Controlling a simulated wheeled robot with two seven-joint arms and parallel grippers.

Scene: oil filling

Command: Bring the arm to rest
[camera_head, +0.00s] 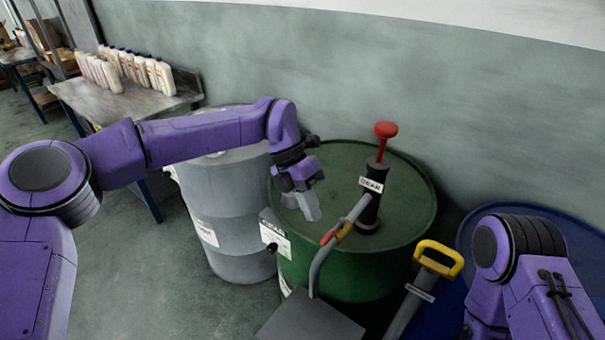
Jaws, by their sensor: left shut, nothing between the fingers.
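My left arm reaches in from the left, and its gripper (308,207) is shut and empty. It hangs in front of the left part of the green drum (410,235), left of the hand pump. The black pump (370,212) stands on the drum lid with a red knob (386,129) on top. A grey hose with a red and yellow part (338,233) runs down from the pump. My right arm shows at the lower right, and its gripper is out of view.
A grey drum (235,220) stands behind my left arm. A blue drum (580,230) is at the right. A yellow handle (440,257) rises in front of the green drum. A grey box top (308,322) is at the bottom. White bottles (125,66) stand on a bench at the back left.

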